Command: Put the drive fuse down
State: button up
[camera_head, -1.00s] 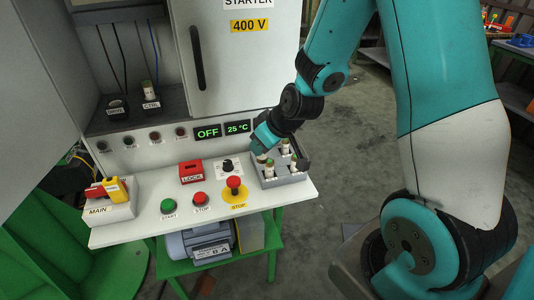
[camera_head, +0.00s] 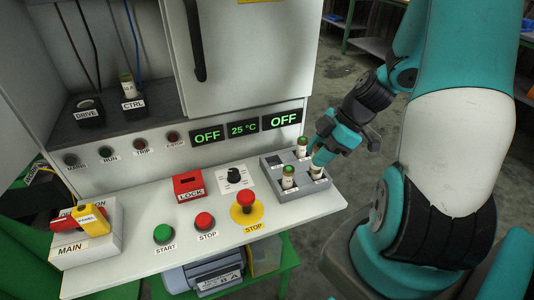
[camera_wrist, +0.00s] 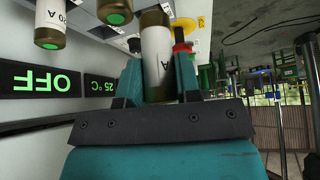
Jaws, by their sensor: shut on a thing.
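My gripper (camera_head: 319,157) is shut on a fuse (camera_head: 317,172), a pale cylinder with a dark end and a printed label. It stands between the two fingers in the wrist view (camera_wrist: 156,50). The fuse is over the right part of the grey fuse tray (camera_head: 291,196); I cannot tell whether its lower end rests in a pocket. Two other green-topped fuses stand in the tray, one at the front left (camera_head: 288,178) and one at the back (camera_head: 302,147). The back left pocket (camera_head: 273,161) looks empty. The DRIVE holder (camera_head: 90,112) shows no fuse.
The CTRL holder (camera_head: 134,105) carries a fuse. The red-and-yellow STOP knob (camera_head: 246,200) stands left of the tray, with the LOCK block (camera_head: 188,185) further left. The cabinet door (camera_head: 250,60) and displays (camera_head: 243,129) rise behind the tray.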

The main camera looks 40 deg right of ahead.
jog(key=w+a+p, duration=0.2)
jog(key=w+a, duration=0.1)
jog(key=w, duration=1)
jog(key=shift+s+d+f+b, duration=0.1)
jog(key=shift+f+b, duration=0.1)
jog(key=shift+f, duration=1.55)
jog(key=shift+s+d+f+b, duration=0.1)
jog(key=shift+f+b, duration=0.1)
jog(key=shift+f, duration=1.55)
jog(key=shift+f, duration=0.1)
jog(key=o, duration=1)
jog(key=shift+c, duration=0.2)
jog(key=shift+w, duration=0.1)
